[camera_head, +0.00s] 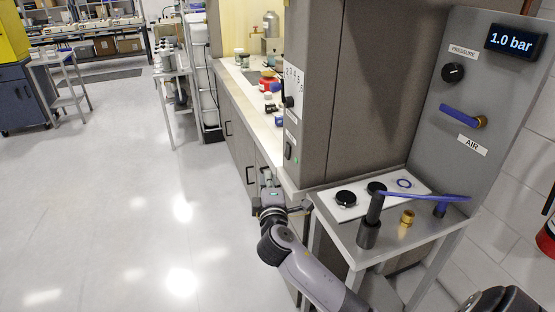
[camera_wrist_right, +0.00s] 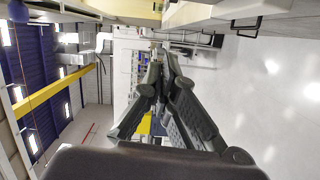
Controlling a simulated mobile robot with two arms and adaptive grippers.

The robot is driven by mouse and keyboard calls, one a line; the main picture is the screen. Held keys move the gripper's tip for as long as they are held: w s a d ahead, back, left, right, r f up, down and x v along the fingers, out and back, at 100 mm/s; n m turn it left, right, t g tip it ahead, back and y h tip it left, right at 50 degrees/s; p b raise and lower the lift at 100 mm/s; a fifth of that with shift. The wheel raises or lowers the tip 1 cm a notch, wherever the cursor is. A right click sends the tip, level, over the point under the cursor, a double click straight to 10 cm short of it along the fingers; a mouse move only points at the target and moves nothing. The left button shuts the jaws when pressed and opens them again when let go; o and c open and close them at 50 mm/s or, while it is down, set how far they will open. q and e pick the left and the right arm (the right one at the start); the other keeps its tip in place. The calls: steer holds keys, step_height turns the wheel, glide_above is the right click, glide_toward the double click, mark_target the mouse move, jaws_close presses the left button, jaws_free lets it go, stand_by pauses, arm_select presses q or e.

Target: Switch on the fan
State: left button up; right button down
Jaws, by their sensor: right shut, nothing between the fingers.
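A grey cabinet side panel carries a black dial (camera_head: 289,102) beside printed numbers, and lower down a small dark switch (camera_head: 290,152) with a green spot. The small labels by them are too small to read, so I cannot tell which control is the fan's. My right gripper (camera_head: 267,180) is low beside the counter front, below and left of the switch and apart from it. In the right wrist view its fingers (camera_wrist_right: 160,52) are together with nothing between them. The fan itself is not identifiable. My left gripper is not in view.
A small metal table (camera_head: 385,235) with black-capped items, a brass fitting and a blue-handled part stands at the right. A grey panel (camera_head: 440,110) has a pressure knob, blue air lever and "1.0 bar" display. The counter (camera_head: 240,85) holds lab items.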

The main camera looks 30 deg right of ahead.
mark_target(287, 151)
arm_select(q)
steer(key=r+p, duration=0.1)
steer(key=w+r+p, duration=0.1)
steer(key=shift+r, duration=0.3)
arm_select(e)
steer(key=w+d, duration=0.7)
steer(key=d, duration=0.1)
steer(key=shift+f, duration=0.35)
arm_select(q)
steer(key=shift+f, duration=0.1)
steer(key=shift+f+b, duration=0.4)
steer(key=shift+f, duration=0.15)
arm_select(e)
steer(key=shift+d+f+n, duration=0.25)
steer(key=shift+d+n, duration=0.2)
steer(key=shift+n, duration=0.15)
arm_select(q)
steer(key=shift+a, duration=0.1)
arm_select(e)
steer(key=shift+a+f, duration=0.1)
